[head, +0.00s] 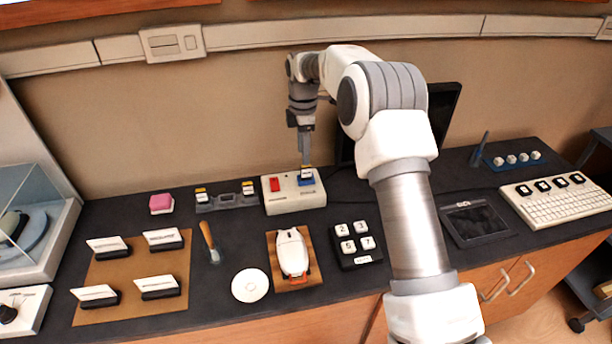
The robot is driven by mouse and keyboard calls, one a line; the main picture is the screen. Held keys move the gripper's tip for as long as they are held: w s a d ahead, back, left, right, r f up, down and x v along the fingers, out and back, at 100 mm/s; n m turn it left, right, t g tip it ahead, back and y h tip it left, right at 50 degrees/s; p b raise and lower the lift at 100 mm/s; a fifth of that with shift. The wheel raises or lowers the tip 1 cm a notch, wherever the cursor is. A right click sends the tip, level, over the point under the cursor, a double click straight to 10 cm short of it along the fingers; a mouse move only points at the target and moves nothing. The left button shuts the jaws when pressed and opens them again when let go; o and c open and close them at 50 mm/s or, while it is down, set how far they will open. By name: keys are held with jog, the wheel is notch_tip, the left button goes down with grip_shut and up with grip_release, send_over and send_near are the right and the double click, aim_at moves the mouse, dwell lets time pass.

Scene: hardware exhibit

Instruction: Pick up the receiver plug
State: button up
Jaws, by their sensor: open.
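My gripper (306,162) points down over the right end of a white box (293,200) at the back of the counter. Its jaws are open. A small white and yellow piece (306,173) sits at the blue socket (306,182) on that box, right at my fingertips; it may be the receiver plug. The fingers and the small size hide whether they touch it. Two similar small white pieces, one yellow-topped (201,194) and one dark-topped (248,188), stand in a grey holder (226,202) to the left.
A red block (275,184) is on the box's left end. In front are a white mouse (292,252) on a brown board, a number keypad (355,245) and a white disc (250,285). A pink block (161,203) lies left. A dark monitor (444,108) stands behind my arm.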

aim_at(306, 168)
jog(key=f, duration=0.6)
jog(key=shift+d+f, duration=0.25)
jog(key=shift+d, duration=0.05)
grip_shut()
